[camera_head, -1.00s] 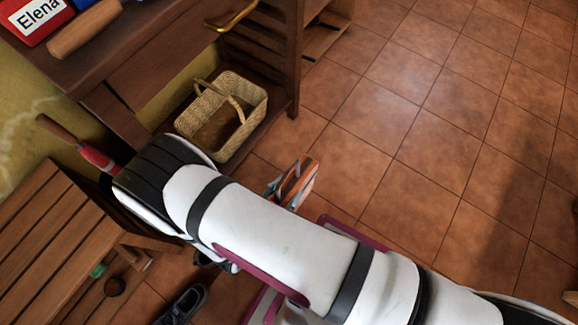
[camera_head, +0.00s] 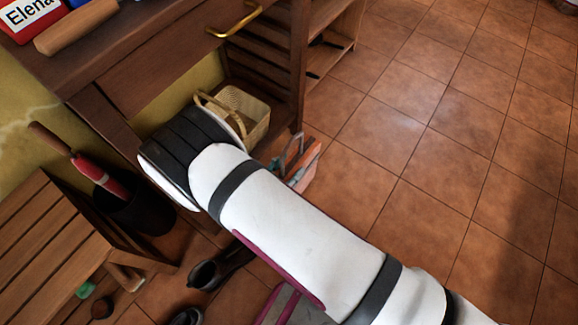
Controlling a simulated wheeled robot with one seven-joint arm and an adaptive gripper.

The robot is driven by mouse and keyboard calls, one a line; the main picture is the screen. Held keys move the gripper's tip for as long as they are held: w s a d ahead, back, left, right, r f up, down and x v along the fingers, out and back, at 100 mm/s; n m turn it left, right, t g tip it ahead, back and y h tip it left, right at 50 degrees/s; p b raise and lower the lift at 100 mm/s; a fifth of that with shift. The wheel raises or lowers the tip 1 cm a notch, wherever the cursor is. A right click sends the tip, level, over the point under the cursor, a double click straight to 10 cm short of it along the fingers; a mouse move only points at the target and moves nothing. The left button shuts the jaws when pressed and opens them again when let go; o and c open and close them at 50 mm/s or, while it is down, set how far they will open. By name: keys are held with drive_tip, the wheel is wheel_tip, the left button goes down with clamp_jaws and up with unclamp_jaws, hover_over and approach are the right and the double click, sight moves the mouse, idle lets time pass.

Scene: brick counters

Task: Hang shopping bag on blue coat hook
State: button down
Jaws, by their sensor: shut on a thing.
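An orange, white and teal thing with a grey loop (camera_head: 304,172) shows just past the upper edge of my arm, right of the basket. It may be the shopping bag, but most of it is hidden behind the arm, and I cannot tell whether it hangs or stands. My white arm crosses the picture from lower right to the dark wrist end at centre left. My gripper is hidden behind the arm. No blue coat hook is in view.
A wooden cabinet (camera_head: 160,65) with a brass handle stands upper left, a wicker basket (camera_head: 258,108) on its low shelf. A dark stand (camera_head: 150,212) holds a red umbrella beside a slatted bench (camera_head: 50,240). Dark shoes (camera_head: 222,268) lie below. Tiled floor at right is clear.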

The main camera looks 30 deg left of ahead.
drive_tip(key=shift+w+a, duration=0.25)
drive_tip(key=shift+w, duration=0.15)
drive_tip(key=shift+w+a+f+b, duration=0.15)
drive_tip(key=shift+w+a+b, duration=0.15)
drive_tip(key=shift+w+b, duration=0.2)
wheel_tip(320, 180, down, 2)
drive_tip(key=shift+w+f+b, duration=0.15)
drive_tip(key=shift+f+b, duration=0.1)
drive_tip(key=shift+b, duration=0.6)
drive_tip(key=shift+f, duration=0.4)
drive_tip(key=c, duration=0.8)
unclamp_jaws()
drive_tip(key=shift+o, duration=0.2)
drive_tip(key=p+v, duration=0.5)
drive_tip(key=v, duration=0.8)
drive_tip(key=shift+s+r, duration=0.25)
drive_tip(key=shift+s, duration=0.1)
